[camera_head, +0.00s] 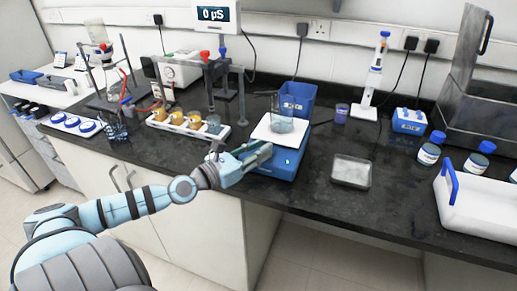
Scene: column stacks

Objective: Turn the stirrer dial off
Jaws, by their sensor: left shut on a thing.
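The stirrer (285,162) is a blue box with a white square top plate (268,130), standing near the counter's front edge in the middle of the head view. A glass beaker (288,122) with clear contents stands on the plate. A small green spot shows on the stirrer's front. My left gripper (256,155) reaches in from the left and is shut at the stirrer's front left, on the stirrer dial. The gripper hides the dial, so its setting cannot be read. My right gripper is not in view.
A white tray of amber-filled jars (188,127) is left of the stirrer. A blue bin (298,100) stands behind it. A shallow metal tray (351,171) lies to the right, with a white tray with blue handles (480,206) beyond. Dark counter is clear between them.

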